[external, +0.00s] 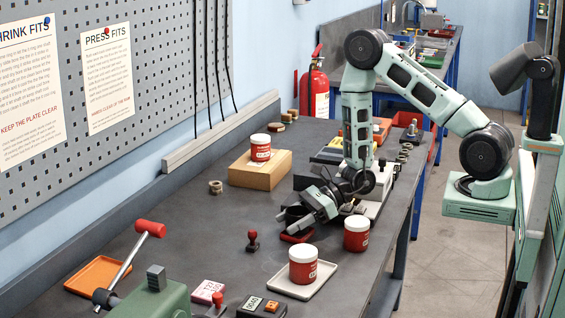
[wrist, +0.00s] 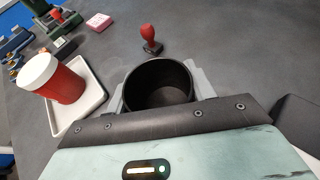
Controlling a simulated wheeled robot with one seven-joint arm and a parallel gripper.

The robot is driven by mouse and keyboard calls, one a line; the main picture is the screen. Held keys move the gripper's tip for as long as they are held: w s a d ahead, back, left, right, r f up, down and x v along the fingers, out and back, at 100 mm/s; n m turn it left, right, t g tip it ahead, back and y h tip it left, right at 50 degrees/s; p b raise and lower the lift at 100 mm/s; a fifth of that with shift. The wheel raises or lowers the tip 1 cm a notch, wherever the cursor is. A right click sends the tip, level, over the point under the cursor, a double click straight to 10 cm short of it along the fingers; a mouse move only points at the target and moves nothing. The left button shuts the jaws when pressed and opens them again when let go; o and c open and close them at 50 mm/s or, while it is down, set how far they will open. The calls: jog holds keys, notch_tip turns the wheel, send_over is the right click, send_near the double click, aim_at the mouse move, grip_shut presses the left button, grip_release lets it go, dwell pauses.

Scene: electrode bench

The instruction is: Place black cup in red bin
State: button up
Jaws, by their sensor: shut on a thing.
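The black cup (wrist: 158,92) is upright between the two fingers of my gripper (wrist: 160,80) in the wrist view, its open mouth facing the camera and its inside empty. In the external view my gripper (external: 290,219) is low over the middle of the bench, shut on the cup (external: 292,213), which is mostly covered by the fingers. Whether the cup's base touches the bench cannot be told. A red bin-like shape (external: 432,146) shows at the bench's right edge, partly hidden behind my arm and the bench items.
A flat red piece (external: 297,237) lies just below my gripper. Red jars with white lids stand nearby, one on a white tray (external: 277,287), one on the bench (external: 357,234), one on a wooden block (external: 262,175). A red-handled stamp (external: 253,241) stands left of my gripper.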

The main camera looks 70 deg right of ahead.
jog(key=shift+f, duration=0.2)
jog(key=o, duration=0.9)
jog(key=shift+o, duration=0.2)
jog(key=shift+r, duration=0.1)
